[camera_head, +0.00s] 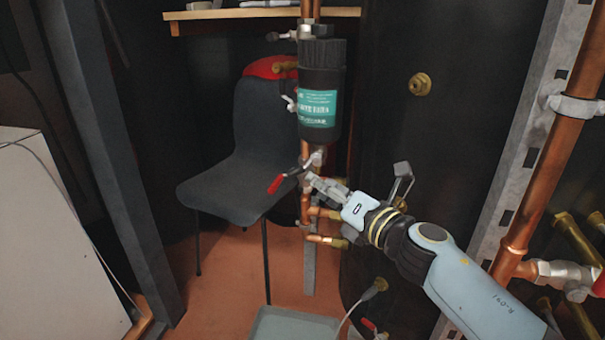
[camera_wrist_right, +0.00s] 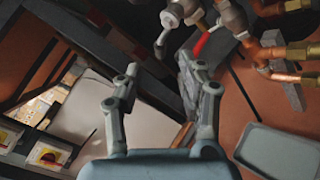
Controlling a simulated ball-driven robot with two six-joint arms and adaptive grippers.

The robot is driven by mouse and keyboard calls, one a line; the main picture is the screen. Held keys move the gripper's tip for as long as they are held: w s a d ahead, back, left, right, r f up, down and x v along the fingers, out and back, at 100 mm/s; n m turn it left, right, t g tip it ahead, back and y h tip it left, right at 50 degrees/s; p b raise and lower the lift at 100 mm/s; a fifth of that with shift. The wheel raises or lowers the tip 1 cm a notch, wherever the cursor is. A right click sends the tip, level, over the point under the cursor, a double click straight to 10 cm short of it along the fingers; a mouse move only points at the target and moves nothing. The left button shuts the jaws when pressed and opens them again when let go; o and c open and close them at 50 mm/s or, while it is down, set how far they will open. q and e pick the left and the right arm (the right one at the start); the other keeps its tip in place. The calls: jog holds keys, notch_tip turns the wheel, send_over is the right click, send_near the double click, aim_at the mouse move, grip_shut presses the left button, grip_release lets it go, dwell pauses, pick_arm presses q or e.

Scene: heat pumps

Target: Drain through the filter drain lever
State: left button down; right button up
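The black filter (camera_head: 322,75) with a teal label hangs upright on the copper pipe. Below it, the red drain lever (camera_head: 280,183) sticks out to the lower left from its valve. In the right wrist view the red lever (camera_wrist_right: 203,42) shows just beyond the right-hand finger, outside the gap. My right gripper (camera_head: 318,184) is just right of the lever and slightly lower in the head view. The right wrist view shows its fingers (camera_wrist_right: 164,72) spread apart with nothing between them. Contact with the valve cannot be told. My left gripper is not in view.
A grey tray (camera_head: 290,326) lies on the floor below the pipe. A dark chair (camera_head: 235,150) stands behind the lever. A large dark cylinder (camera_head: 430,130) stands behind my right gripper. Copper pipes with brass fittings (camera_head: 330,240) branch below the valve, and a thick copper pipe (camera_head: 545,180) stands at right.

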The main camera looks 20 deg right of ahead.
aim_at(299, 171)
jog(key=b+x, duration=0.1)
jog(key=x, duration=0.7)
grip_shut()
